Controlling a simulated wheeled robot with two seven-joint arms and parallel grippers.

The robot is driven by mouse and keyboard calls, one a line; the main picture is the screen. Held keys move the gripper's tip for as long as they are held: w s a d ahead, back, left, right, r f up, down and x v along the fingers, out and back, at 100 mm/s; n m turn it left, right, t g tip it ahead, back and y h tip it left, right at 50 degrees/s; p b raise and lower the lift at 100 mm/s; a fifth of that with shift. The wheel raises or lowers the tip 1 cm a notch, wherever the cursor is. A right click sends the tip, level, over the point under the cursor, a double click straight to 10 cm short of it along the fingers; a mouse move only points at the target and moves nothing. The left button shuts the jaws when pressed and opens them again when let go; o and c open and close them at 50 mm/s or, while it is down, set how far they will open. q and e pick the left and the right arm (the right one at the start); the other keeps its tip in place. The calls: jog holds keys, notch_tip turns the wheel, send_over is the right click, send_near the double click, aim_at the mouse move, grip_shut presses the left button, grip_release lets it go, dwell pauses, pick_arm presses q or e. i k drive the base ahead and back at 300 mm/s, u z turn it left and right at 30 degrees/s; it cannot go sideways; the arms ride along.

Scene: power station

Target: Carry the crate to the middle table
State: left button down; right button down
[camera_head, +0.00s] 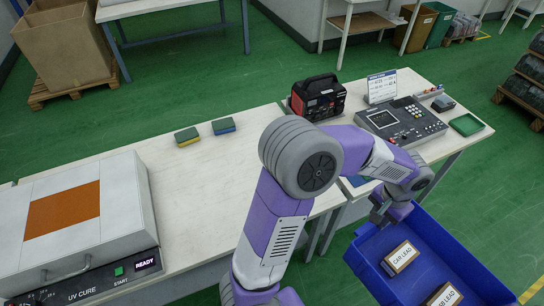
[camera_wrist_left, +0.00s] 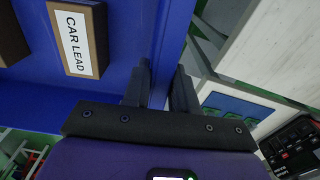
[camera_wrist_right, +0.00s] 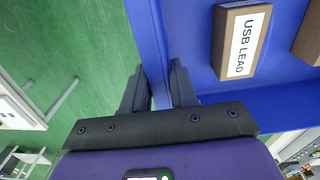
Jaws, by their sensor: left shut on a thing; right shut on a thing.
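The blue crate (camera_head: 442,242) is at the lower right of the head view, beside the white benches, its near part cut off. It holds a box marked CAR LEAD (camera_head: 400,257) and another labelled box (camera_head: 446,296). A box marked USB LEAD (camera_wrist_right: 240,42) shows in the right wrist view. My left gripper (camera_head: 381,212) is shut on the crate's wall (camera_wrist_left: 173,30), also seen in the left wrist view (camera_wrist_left: 163,82). My right gripper (camera_wrist_right: 160,85) is shut on another stretch of wall (camera_wrist_right: 150,35); it is outside the head view.
The adjoining bench (camera_head: 425,84) carries a black-red device (camera_head: 318,98), control panel (camera_head: 402,121) and green tray (camera_head: 467,125). Green floor (camera_head: 490,200) lies right.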

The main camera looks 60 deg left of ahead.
aim_at(245, 182)
jog(key=i, duration=0.45)
jog(key=u, duration=2.75)
jog(key=i, duration=0.5)
jog(key=z, duration=0.05)
